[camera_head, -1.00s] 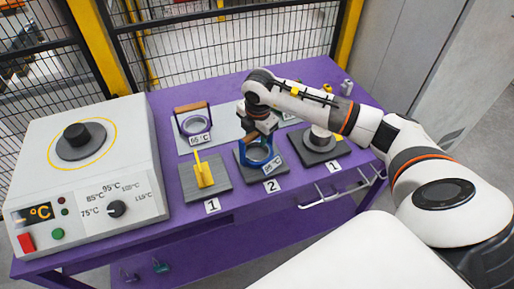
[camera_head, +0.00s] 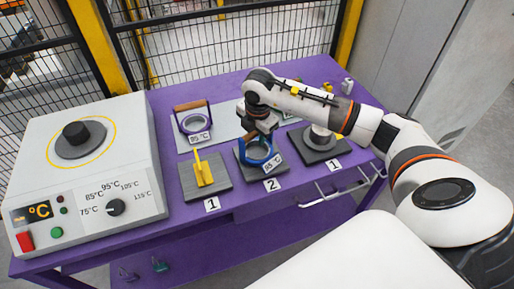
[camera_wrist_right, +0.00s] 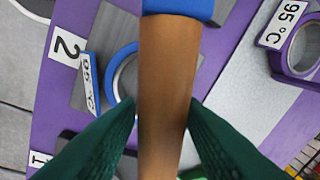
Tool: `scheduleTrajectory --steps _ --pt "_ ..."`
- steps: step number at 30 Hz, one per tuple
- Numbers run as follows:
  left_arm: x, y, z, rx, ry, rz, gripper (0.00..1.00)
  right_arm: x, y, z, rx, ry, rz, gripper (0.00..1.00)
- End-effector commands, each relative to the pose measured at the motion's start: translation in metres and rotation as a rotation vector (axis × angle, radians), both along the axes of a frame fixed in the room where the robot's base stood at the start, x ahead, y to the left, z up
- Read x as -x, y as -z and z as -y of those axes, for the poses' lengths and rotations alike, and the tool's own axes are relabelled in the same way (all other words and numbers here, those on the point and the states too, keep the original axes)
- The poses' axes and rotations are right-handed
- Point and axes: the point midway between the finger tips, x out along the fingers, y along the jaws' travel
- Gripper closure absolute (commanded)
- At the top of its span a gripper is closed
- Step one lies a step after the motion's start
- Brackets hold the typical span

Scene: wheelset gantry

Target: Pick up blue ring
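The blue ring (camera_head: 258,151) has a wooden handle and a 95 °C tag. In the head view it is at the grey plate marked 2 (camera_head: 280,167); I cannot tell whether it touches the plate. My right gripper (camera_head: 262,127) is over its top. In the right wrist view the wooden handle (camera_wrist_right: 168,85) runs between the green fingers of the right gripper (camera_wrist_right: 163,110), which look closed against its sides. Part of the blue ring (camera_wrist_right: 120,78) shows behind the handle. My left gripper is not in view.
A purple ring (camera_head: 193,122) stands on a light grey mat at the back left. A yellow piece on a grey plate (camera_head: 220,184) is to the left. A grey stepped part (camera_head: 318,150) is close on the right. The heater box (camera_head: 130,170) fills the table's left end.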

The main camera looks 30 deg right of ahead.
Motion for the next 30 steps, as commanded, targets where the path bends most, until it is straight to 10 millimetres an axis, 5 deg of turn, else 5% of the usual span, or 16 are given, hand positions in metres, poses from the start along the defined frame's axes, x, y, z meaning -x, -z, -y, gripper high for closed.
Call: scheduleTrajectory --steps 6,20,30 --pt "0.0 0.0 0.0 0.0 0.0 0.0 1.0 0.0 0.0 0.0 0.0 0.0 0.0 1.0" --pt "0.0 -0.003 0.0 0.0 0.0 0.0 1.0 0.0 -0.003 0.0 0.001 0.0 0.001 1.0" --pt "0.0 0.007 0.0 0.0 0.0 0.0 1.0 -0.001 -0.057 0.0 0.0 -0.001 0.008 1.0"
